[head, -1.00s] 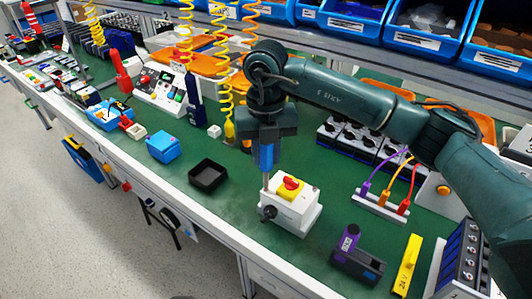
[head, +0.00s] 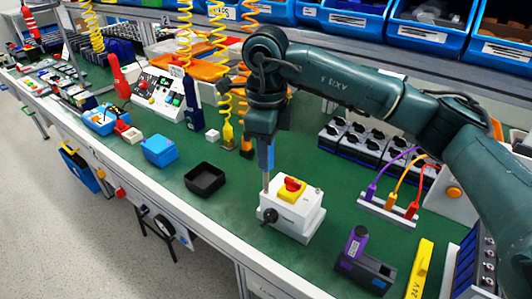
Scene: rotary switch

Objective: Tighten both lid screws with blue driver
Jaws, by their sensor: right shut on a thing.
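The white rotary switch box (head: 292,216) stands on the green bench, with a red knob on a yellow plate (head: 291,189) on its lid and a black round part on its front left. My right gripper (head: 264,137) points down above the box's left side. It is shut on the upright blue driver (head: 267,156). The driver's thin shaft reaches down to the lid's left edge; the screw there is hidden, and contact cannot be told for sure. A small lid screw (head: 318,189) shows at the right, apart from the driver. My left gripper is out of view.
A black tray (head: 205,179) and a blue box (head: 159,150) lie to the left. A purple-and-black tool (head: 359,257) and a yellow bar (head: 419,268) lie front right. A socket strip with coloured cables (head: 388,210) is right. Coiled hoses hang behind my gripper.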

